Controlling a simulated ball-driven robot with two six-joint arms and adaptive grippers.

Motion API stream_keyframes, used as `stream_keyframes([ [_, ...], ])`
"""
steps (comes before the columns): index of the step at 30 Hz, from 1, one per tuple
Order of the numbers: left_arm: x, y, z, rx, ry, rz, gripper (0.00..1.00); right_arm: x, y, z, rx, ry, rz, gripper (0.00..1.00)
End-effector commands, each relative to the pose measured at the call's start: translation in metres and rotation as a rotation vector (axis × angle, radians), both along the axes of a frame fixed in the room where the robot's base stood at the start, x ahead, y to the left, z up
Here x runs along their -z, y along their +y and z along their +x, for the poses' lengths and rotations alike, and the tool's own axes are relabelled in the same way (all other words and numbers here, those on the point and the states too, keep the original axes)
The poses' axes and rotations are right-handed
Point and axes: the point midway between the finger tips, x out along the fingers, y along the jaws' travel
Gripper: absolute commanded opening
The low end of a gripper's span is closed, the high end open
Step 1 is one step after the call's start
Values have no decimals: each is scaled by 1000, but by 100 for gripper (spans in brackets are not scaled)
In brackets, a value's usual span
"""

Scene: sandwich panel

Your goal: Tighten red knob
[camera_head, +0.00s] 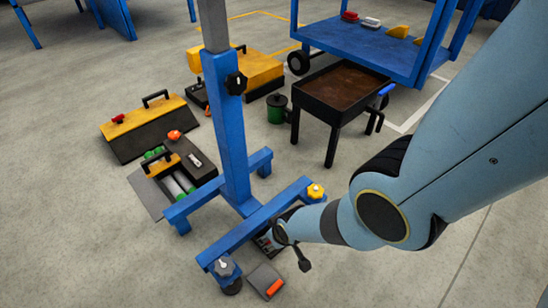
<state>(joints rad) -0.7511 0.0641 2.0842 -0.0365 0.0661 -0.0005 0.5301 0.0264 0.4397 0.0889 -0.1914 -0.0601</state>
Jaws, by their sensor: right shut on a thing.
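The blue stand (228,150) has a base of blue beams on the floor. A yellow knob (315,190) sits at the right end of its front beam, and a grey-blue knob (224,267) at the near left end. A black knob (236,83) is on its post. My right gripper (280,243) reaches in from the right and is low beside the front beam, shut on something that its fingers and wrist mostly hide. I cannot make out a red knob on the stand. My left gripper is out of view.
A grey box with an orange part (274,288) lies on the floor near the gripper. Toolboxes (148,128) stand at left. A dark tray table (340,92) and a blue cart (365,48) stand behind. The front left floor is clear.

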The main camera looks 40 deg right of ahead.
Motion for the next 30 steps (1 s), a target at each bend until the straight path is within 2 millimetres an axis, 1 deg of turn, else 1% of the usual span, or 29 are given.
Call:
stream_keyframes([
  [8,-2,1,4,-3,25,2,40,0,1,0,48,0,2,13],
  [21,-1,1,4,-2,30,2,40,0,1,0,56,0,1,13],
  [22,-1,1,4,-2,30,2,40,0,1,0,56,0,1,46],
  [27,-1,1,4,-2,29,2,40,0,1,0,56,0,1,68],
  [30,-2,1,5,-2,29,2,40,0,1,0,55,0,1,68],
])
